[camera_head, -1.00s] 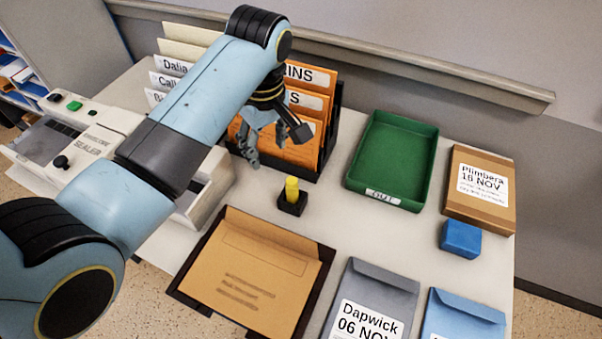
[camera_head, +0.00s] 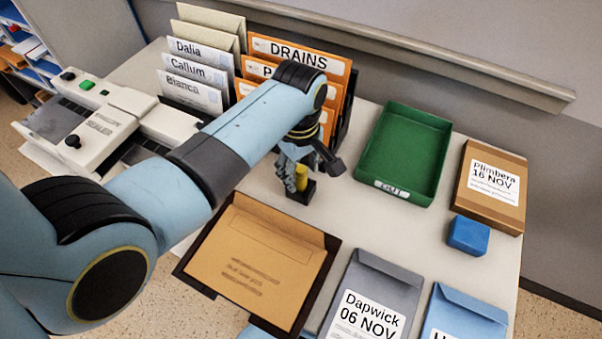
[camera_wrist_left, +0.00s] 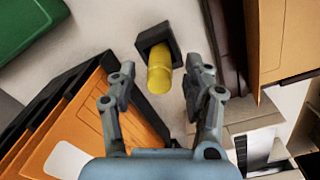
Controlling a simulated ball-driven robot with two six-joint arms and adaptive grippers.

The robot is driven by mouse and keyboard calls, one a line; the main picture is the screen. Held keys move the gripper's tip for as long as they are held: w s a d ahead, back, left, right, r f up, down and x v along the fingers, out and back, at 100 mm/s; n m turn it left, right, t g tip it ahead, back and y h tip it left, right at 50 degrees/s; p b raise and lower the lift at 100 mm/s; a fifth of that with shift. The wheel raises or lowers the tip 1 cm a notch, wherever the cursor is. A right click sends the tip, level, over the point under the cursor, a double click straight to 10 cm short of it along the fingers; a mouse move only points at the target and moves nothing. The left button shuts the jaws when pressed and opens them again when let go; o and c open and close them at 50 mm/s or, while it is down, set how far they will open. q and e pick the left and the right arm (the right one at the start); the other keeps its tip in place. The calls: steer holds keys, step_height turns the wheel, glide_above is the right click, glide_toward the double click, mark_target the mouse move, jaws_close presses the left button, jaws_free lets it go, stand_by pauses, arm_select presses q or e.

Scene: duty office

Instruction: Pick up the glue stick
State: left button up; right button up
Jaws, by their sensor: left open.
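The glue stick is a small yellow cylinder (camera_head: 302,177) standing in a small black holder (camera_head: 302,194) on the table, in front of the orange folders. My left gripper (camera_head: 298,178) is right at it in the head view, partly covering it. In the left wrist view the glue stick (camera_wrist_left: 160,73) and its holder (camera_wrist_left: 157,40) lie ahead, between the lines of the two fingers. The left gripper (camera_wrist_left: 155,88) is open there, one finger on each side, with visible gaps to the yellow cylinder. My right gripper is not in view.
A brown envelope (camera_head: 262,257) lies in a dark tray just in front. Orange folders (camera_head: 335,75) in a black rack stand behind. A green tray (camera_head: 402,150) and blue block (camera_head: 468,234) are to the right; a sealer machine (camera_head: 95,135) is left.

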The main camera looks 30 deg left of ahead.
arm_select(q)
jaws_close()
stand_by(0.3)
steer(key=shift+r, duration=0.15)
